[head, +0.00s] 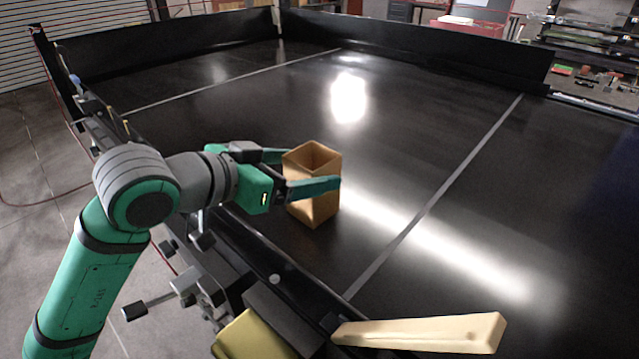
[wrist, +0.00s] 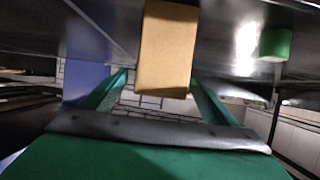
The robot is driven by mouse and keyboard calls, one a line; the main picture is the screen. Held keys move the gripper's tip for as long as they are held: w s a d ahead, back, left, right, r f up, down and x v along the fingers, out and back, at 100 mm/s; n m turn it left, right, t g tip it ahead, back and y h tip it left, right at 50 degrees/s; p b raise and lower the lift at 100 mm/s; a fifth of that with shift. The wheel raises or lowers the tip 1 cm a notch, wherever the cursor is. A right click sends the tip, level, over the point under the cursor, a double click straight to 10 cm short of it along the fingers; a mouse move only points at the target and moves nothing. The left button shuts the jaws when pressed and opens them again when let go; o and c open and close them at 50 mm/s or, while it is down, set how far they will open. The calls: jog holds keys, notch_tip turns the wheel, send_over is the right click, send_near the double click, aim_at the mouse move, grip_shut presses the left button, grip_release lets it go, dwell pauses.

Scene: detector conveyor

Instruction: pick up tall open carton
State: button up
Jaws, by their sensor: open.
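The tall open carton (head: 312,200) is tan, square-sided and open at the top. It stands upright on the black conveyor (head: 215,90) near its left edge. My gripper (head: 308,172) is open, with one finger on the near side of the carton and the other on its far side, at about its upper half. In the wrist view the carton (wrist: 166,50) shows between the two green fingers of my gripper (wrist: 160,78), with a gap visible beside it. The far finger is partly hidden behind the carton in the head view.
A cream wedge-shaped piece (head: 430,333) and a yellow-olive object (head: 255,337) lie at the front in the head view. A black side wall (head: 410,40) bounds the far side. The conveyor right of the carton is clear.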

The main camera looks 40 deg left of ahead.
jog(key=shift+f+x, duration=0.2)
jog(key=shift+x, duration=0.9)
jog(key=x, duration=0.5)
jog(key=shift+s+a+f, duration=0.1)
jog(key=shift+a, duration=0.05)
jog(key=c, duration=1.1)
